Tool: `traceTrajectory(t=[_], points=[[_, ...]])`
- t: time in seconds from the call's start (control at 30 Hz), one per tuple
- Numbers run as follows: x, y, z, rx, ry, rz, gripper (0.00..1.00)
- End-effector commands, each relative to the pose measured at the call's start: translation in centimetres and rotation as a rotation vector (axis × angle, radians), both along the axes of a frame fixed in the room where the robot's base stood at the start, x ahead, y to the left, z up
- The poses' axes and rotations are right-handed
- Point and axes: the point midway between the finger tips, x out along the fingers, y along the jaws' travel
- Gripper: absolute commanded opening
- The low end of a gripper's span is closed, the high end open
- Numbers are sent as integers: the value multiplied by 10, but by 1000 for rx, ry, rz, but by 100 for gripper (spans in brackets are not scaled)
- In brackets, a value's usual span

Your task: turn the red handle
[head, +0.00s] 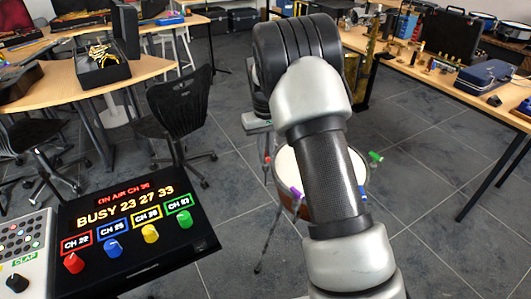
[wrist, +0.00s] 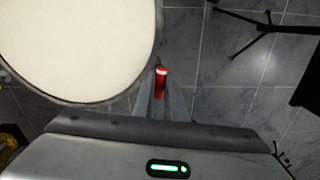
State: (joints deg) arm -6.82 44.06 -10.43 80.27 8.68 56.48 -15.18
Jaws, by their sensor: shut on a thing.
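The red handle (wrist: 161,80) is a short red peg with a pale end, at the rim of a round white-topped drum (wrist: 75,45) in the wrist view. My gripper (wrist: 161,97) has its two grey fingers on either side of the red handle, shut on it. In the head view my gripper (head: 265,146) shows partly, left of my arm, at the drum's left edge. The red handle (head: 267,160) is only a small red spot there. My arm hides much of the drum (head: 288,162) in that view.
Green (head: 375,156), blue (head: 362,192) and purple (head: 296,191) handles stick out around the drum. A black panel (head: 135,230) with coloured knobs stands at the front left. A black chair (head: 180,115) stands left, a wooden table (head: 440,80) right. Tiled floor is free between.

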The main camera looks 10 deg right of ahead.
Motion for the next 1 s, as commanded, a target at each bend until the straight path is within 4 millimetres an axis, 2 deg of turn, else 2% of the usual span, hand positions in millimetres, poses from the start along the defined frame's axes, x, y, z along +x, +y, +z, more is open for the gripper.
traceTrajectory(t=[0.63, 0.67, 0.73, 1.0], points=[[1, 0, 1, 0, -2, 0, 0], [1, 0, 1, 0, -2, 0, 13], [1, 0, 1, 0, -2, 0, 25], [0, 0, 1, 0, -1, 0, 26]])
